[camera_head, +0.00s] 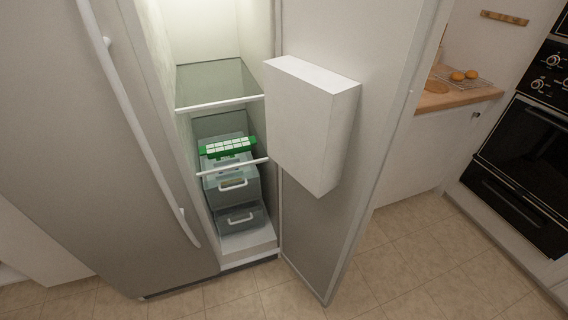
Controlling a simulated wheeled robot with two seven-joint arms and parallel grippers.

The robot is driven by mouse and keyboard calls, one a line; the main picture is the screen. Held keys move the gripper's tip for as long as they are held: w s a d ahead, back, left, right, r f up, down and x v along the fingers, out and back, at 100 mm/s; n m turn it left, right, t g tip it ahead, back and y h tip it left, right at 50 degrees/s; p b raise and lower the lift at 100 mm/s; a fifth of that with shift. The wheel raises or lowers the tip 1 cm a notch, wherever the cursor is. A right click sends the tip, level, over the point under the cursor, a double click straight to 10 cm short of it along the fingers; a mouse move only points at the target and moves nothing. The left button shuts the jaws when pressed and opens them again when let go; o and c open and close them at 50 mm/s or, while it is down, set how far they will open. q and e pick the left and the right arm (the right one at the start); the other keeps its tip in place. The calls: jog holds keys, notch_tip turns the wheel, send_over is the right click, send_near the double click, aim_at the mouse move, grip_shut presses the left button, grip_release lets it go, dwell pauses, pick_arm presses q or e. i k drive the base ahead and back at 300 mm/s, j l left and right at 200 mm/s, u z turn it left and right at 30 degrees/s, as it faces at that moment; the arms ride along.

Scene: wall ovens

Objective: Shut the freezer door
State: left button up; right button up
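The freezer door (385,95) stands wide open, swung out to the right of the lit freezer compartment (210,35). Its inner side faces me and carries a white box-shaped bin (305,125). The door's lower corner hangs over the tiled floor. Inside the compartment are glass shelves (215,85), a green and white ice tray (228,146) and grey drawers (240,220) with handles. The closed left door (110,150) of the fridge has a long white handle (140,130). The freezer door's outer side and handle are hidden. Neither of my grippers shows.
A black wall oven (525,145) stands at the right. A wooden counter (455,97) behind the door holds a wire rack with round baked items (465,75). The tiled floor (410,260) in front of the door is clear.

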aim_at(344, 84)
jog(key=i+l+u, duration=0.15)
jog(key=l+u, duration=0.2)
jog(key=u, duration=0.15)
jog(key=l+u, duration=0.45)
jog(key=i+l+u, duration=0.1)
jog(key=l+u, duration=0.25)
jog(key=u, duration=0.15)
